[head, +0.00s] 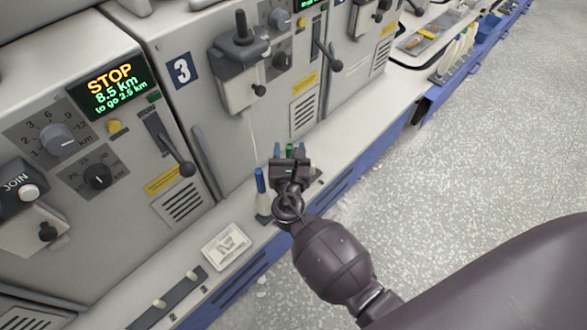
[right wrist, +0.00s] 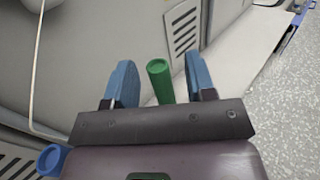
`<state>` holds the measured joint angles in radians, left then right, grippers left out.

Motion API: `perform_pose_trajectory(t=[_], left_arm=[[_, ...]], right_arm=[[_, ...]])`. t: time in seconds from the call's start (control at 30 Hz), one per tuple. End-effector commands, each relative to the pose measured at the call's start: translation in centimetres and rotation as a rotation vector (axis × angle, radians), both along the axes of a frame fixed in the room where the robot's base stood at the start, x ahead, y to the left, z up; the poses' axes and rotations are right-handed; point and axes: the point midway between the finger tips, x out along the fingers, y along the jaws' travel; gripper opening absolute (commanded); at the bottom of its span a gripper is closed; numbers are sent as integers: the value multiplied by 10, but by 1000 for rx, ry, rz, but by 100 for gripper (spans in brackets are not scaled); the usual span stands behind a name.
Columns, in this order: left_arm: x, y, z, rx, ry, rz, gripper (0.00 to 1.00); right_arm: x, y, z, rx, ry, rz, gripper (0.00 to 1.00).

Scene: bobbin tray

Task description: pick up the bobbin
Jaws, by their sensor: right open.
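A bobbin with a green top (head: 290,149) stands on the ledge of the machine, mostly hidden behind my right gripper (head: 291,151). In the right wrist view the green bobbin top (right wrist: 160,82) shows between the two blue fingers of the right gripper (right wrist: 162,78). The fingers are apart, with a visible space on each side of the green top. Whether either finger touches it lower down is hidden. My left gripper is not in view.
A second bobbin with a blue top (head: 260,181) stands on the ledge just left of the right gripper; its top also shows in the right wrist view (right wrist: 52,159). Machine panels with levers (head: 178,158) rise behind. Speckled floor is clear at right.

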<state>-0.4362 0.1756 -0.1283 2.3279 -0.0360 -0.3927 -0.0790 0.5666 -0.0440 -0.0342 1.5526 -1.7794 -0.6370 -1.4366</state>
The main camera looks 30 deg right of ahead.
Motion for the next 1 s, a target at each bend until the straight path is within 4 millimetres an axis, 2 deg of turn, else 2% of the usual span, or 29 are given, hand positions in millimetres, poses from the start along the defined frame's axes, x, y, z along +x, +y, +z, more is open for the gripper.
perform_pose_trajectory(t=[0.4,0.7,0.73,1.0], left_arm=[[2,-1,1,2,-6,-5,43],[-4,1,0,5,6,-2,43],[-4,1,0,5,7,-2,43],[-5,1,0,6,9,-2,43]], right_arm=[[0,5,0,-1,0,0,49],[0,5,0,-1,0,0,3],[0,5,0,-1,0,0,0],[0,5,0,-1,0,0,0]])
